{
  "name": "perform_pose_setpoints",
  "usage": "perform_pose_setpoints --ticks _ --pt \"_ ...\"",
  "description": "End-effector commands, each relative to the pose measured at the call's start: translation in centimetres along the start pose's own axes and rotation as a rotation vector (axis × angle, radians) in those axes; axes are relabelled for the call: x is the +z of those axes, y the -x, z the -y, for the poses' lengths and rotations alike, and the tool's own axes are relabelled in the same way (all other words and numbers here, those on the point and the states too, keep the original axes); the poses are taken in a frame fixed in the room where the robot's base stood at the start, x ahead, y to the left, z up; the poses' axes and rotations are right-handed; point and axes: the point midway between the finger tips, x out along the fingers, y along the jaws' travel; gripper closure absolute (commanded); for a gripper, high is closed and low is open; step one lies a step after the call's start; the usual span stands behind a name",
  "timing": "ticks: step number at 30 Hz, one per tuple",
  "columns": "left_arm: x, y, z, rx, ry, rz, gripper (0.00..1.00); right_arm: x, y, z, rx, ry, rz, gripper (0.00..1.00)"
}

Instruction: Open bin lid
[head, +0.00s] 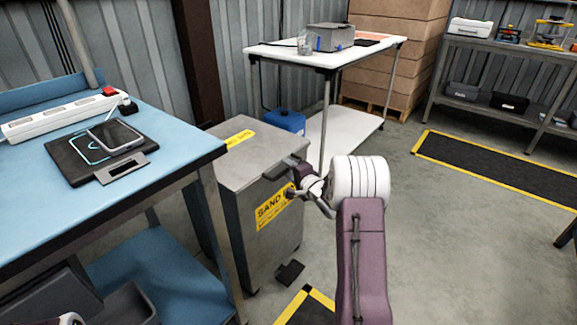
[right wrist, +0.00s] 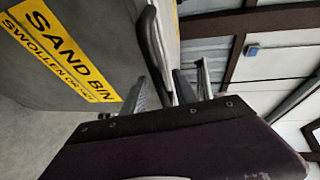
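The grey sand bin (head: 275,228) stands on the floor right of the blue bench, with a yellow SAND label on its front. Its lid (head: 240,152) is down, with a dark handle (head: 279,170) at the front edge. My right gripper (head: 297,177) is at the handle. In the right wrist view the right gripper's fingers (right wrist: 165,88) are apart. The dark handle (right wrist: 150,42) reaches down to the gap between them; contact is not clear. The bin's label (right wrist: 62,45) shows there too. Only a bit of my left arm shows at the bottom left; its gripper is out of view.
A blue workbench (head: 185,143) with a power strip (head: 62,116) and a black pad (head: 75,160) stands close on the left. A white table (head: 275,52) is behind the bin. A dark pedal (head: 290,273) is at the bin's foot. The floor at right is open.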

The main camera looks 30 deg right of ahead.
Motion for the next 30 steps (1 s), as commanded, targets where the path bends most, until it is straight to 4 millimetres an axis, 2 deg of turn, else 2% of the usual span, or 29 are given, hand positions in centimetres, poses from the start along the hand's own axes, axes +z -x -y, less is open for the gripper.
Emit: perform_pose_setpoints --ticks 6,8,10,30 --pt "0.02 -0.04 0.0 0.0 0.0 0.0 0.09 0.01 -0.09 0.0 -0.001 0.0 0.0 0.66" --pt "0.02 -0.04 0.0 0.0 0.0 0.0 0.09 0.0 -0.09 0.0 -0.001 0.0 0.0 0.8" --pt "0.01 -0.04 0.0 0.0 0.0 0.0 0.09 0.01 -0.08 0.0 -0.001 0.0 0.0 0.99" --pt "0.01 -0.04 0.0 0.0 0.0 0.0 0.09 0.02 -0.05 -0.04 0.001 0.0 0.0 1.0"
